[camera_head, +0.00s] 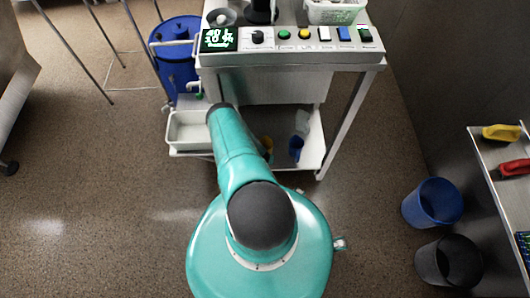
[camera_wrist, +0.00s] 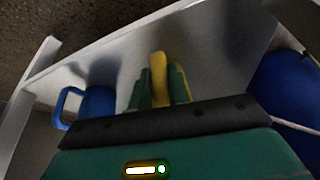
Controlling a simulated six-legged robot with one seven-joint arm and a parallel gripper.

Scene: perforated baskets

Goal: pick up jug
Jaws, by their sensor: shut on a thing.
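My gripper (camera_wrist: 159,88) has green fingers and is shut on a yellow thing (camera_wrist: 158,65), which stands up between them over the pale lower shelf (camera_wrist: 125,55). Most of the yellow thing is hidden, so I cannot tell whether it is a jug. A blue jug-like vessel with a loop handle (camera_wrist: 66,100) is left of the fingers in the wrist view, apart from them. In the head view, a yellow patch (camera_head: 267,142) shows beside my arm and a blue vessel (camera_head: 296,148) is right of it on the lower shelf. My arm hides the gripper there.
The cart has a control panel (camera_head: 290,38) above and a white tray (camera_head: 188,131) at lower left. A blue barrel (camera_head: 180,60) stands left of the cart. Blue (camera_head: 432,203) and black (camera_head: 449,262) bins stand right.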

